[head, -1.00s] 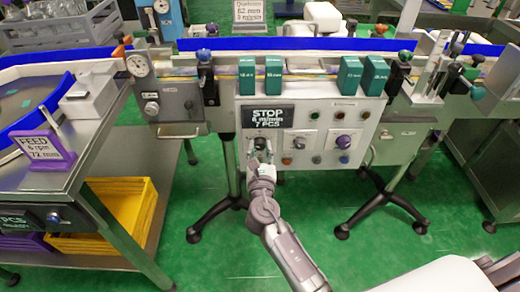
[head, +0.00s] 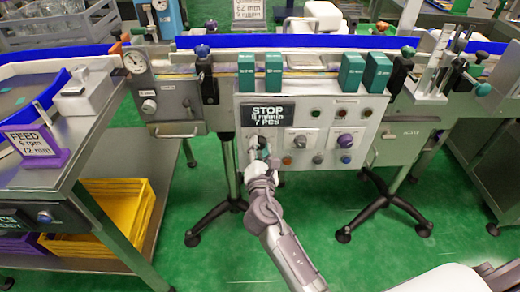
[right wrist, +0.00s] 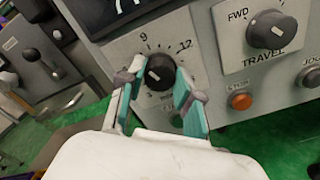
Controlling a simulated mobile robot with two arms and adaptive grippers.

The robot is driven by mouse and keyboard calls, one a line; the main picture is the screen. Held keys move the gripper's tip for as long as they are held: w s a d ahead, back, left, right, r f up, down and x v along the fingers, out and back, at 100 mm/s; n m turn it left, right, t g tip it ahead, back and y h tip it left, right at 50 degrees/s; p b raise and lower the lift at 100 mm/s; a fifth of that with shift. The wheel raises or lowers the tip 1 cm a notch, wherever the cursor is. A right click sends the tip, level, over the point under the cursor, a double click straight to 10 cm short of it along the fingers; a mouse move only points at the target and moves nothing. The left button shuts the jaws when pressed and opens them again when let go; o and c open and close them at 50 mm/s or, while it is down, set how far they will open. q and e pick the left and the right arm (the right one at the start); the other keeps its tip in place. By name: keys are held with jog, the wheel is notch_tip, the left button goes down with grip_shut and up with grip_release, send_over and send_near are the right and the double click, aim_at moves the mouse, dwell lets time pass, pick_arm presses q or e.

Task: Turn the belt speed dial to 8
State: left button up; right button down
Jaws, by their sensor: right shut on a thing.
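The belt speed dial (right wrist: 160,73) is a black knob on a pale plate with numbers such as 9 and 12 around it. My right gripper (right wrist: 156,86) has its teal-padded fingers on either side of the knob and is shut on it. In the head view my right gripper (head: 258,158) reaches the lower left of the control panel (head: 317,112) and mostly hides the dial. The panel's display (head: 267,114) reads STOP, a m/min line and 7 PCS; the speed digit is too blurred to be sure of. My left gripper is out of view.
A TRAVEL knob (right wrist: 271,30) and an orange button (right wrist: 240,101) sit right of the dial. A purple knob (head: 345,141) is farther right on the panel. Teal blocks (head: 273,70) stand along the panel's top. A side table with a FEED sign (head: 33,145) is at left.

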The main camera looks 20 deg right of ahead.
dwell(0.3)
jog(key=c, duration=0.8)
grip_release()
jog(key=shift+o, duration=0.2)
jog(key=shift+s, duration=0.1)
jog(key=v, duration=1.2)
